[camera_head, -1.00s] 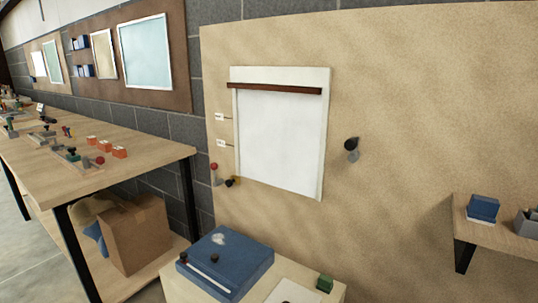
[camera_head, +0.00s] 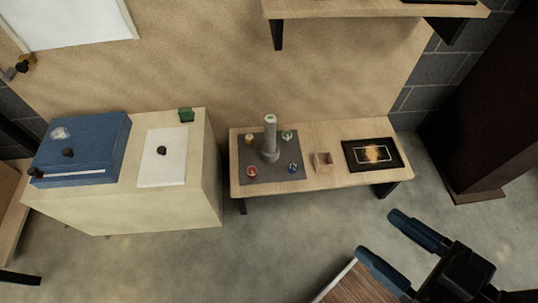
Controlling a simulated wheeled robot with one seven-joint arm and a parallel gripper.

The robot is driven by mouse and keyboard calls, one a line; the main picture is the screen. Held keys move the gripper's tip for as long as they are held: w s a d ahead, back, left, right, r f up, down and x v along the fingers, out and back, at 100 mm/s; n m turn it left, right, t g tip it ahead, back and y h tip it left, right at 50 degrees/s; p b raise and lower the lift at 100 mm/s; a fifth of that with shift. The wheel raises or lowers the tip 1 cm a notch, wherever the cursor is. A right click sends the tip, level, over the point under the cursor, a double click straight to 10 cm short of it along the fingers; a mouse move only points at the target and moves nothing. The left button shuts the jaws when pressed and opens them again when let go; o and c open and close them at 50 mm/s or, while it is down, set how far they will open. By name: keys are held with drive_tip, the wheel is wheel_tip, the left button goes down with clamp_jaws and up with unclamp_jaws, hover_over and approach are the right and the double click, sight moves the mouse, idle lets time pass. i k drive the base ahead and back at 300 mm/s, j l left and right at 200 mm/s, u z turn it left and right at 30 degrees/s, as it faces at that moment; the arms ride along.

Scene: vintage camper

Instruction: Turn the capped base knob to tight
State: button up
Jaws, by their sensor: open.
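I cannot tell for sure which knob is the capped base knob. A grey upright post (camera_head: 270,137) with a wider round foot stands on a dark grey mat (camera_head: 247,174) on a low wooden bench. Several small round pieces surround it, including a red one (camera_head: 252,172), a blue one (camera_head: 293,168) and a green one (camera_head: 287,135). Any tight marking is too small to read. My gripper (camera_head: 383,233) is at the lower right, open and empty, in front of the bench and apart from it.
A small open wooden box (camera_head: 323,162) and a black framed panel (camera_head: 373,154) share the bench (camera_head: 320,185). To the left, a pale cabinet (camera_head: 130,214) holds a blue case (camera_head: 83,145), a white plate (camera_head: 162,168) with a black knob, and a green block (camera_head: 186,115). A shelf (camera_head: 370,10) overhangs behind.

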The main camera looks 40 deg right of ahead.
sight(250, 138)
drive_tip(key=i+u, duration=0.25)
drive_tip(key=i, duration=0.25)
drive_tip(key=i+l+u, duration=0.1)
drive_tip(key=i+u, duration=0.15)
drive_tip(key=i, duration=0.25)
